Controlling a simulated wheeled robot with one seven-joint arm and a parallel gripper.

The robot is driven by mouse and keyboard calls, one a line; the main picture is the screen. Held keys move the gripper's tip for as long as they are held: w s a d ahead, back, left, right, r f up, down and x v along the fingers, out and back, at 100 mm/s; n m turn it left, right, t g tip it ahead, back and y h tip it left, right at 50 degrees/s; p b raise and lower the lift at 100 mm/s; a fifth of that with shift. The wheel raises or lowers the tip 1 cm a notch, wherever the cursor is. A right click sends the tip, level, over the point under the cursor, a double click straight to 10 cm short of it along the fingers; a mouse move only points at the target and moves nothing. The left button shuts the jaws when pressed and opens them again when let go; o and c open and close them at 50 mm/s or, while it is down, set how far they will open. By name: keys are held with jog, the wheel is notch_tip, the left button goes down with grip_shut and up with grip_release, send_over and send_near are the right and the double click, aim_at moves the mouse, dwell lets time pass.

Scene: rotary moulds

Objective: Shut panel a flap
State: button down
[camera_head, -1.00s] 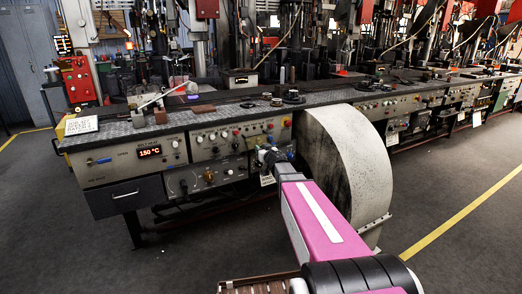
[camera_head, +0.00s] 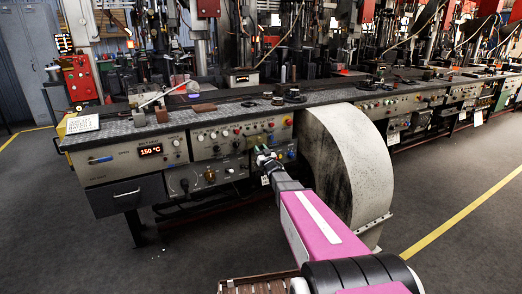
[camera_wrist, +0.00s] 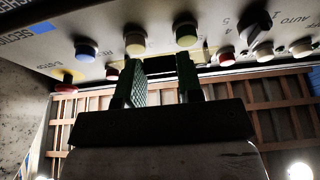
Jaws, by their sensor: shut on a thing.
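The panel a flap seems to be the grey control panel (camera_head: 238,136) with knobs and coloured buttons, in the bench front left of the big drum. In the wrist view its button-covered face (camera_wrist: 225,52) fills the top, seen close and at a slant. My gripper (camera_head: 264,158) is at the lower right of this panel. The flap's exact angle and hinge are hard to tell.
A curved grey drum cover (camera_head: 350,160) stands close to the right of my arm. A panel with a 150 °C display (camera_head: 150,150) and a dark drawer (camera_head: 126,194) are at the left. The bench top (camera_head: 230,112) holds loose parts. The floor in front is clear.

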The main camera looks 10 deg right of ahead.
jog(key=shift+w+a+f+t+y, duration=0.1)
jog(key=shift+w+f+t+y, duration=0.1)
jog(key=shift+w+t, duration=0.3)
jog(key=shift+w+a+f+t+y, duration=0.1)
jog(key=shift+w+f+t+y, duration=0.15)
jog(key=shift+t, duration=0.45)
jog(key=c, duration=0.8)
grip_release()
jog(key=shift+o, duration=0.2)
jog(key=v, duration=1)
jog(key=shift+s+f, duration=0.2)
jog(key=shift+s, duration=0.05)
